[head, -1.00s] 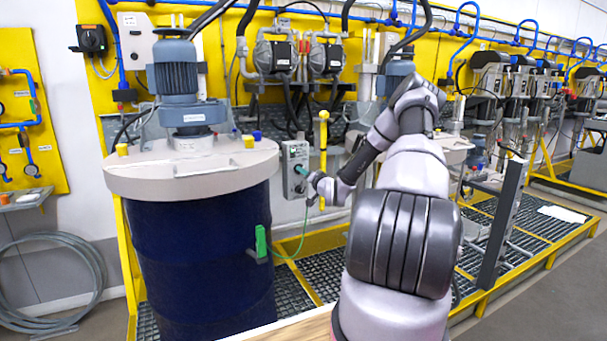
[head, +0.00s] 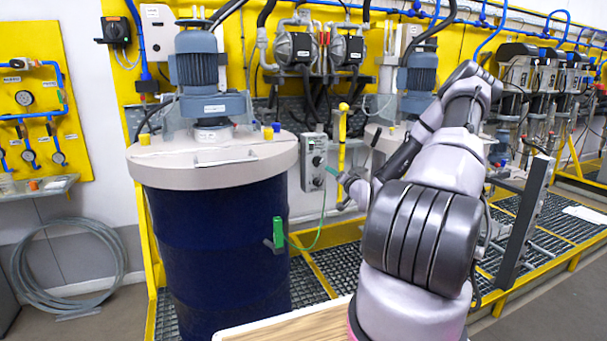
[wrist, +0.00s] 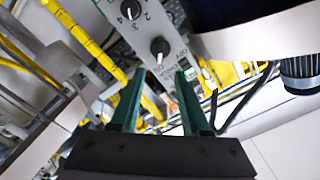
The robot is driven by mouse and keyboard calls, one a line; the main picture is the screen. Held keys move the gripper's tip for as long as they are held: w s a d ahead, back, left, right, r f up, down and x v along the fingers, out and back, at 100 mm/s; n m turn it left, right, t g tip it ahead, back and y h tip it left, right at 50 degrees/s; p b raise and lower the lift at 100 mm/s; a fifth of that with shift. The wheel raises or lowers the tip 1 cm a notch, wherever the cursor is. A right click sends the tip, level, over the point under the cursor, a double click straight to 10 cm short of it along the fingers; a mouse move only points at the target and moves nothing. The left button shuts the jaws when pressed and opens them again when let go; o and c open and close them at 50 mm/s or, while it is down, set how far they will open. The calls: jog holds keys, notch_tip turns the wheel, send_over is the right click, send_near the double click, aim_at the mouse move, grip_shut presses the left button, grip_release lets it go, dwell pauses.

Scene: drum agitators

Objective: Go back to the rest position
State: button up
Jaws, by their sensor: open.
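My gripper (head: 337,176) is to the right of the grey control box (head: 314,162), apart from it, with its green fingers pointing left. In the wrist view my gripper (wrist: 155,82) shows two green fingers spread apart with nothing between them. The box's panel (wrist: 140,25) with black knobs lies beyond the fingertips there. My arm is extended forward, bent at the elbow.
A dark blue drum (head: 220,250) with a pale lid and a motor (head: 198,70) stands to the left. A green clamp (head: 278,233) with a thin green cable is at its side. A yellow post (head: 342,140) stands beside the box. A wooden surface (head: 285,325) is in front.

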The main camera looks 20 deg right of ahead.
jog(key=s+a+r+n+g+h, duration=0.15)
jog(key=s+a+r+g, duration=0.3)
jog(key=r, duration=0.45)
jog(key=s+a+r+n+g, duration=0.35)
jog(key=s+a+r, duration=0.2)
jog(key=r, duration=0.35)
jog(key=s+a+r+g+y, duration=0.1)
jog(key=s+a+r, duration=0.2)
jog(key=s, duration=0.6)
jog(key=s+a+r+m+g+y, duration=0.1)
jog(key=s+a+r, duration=0.3)
jog(key=s, duration=0.5)
jog(key=s+a+r+g+y, duration=0.1)
jog(key=s+a+r, duration=0.3)
jog(key=s, duration=0.5)
jog(key=shift+s+a+r, duration=0.25)
jog(key=shift+s+a, duration=0.1)
jog(key=shift+a, duration=0.25)
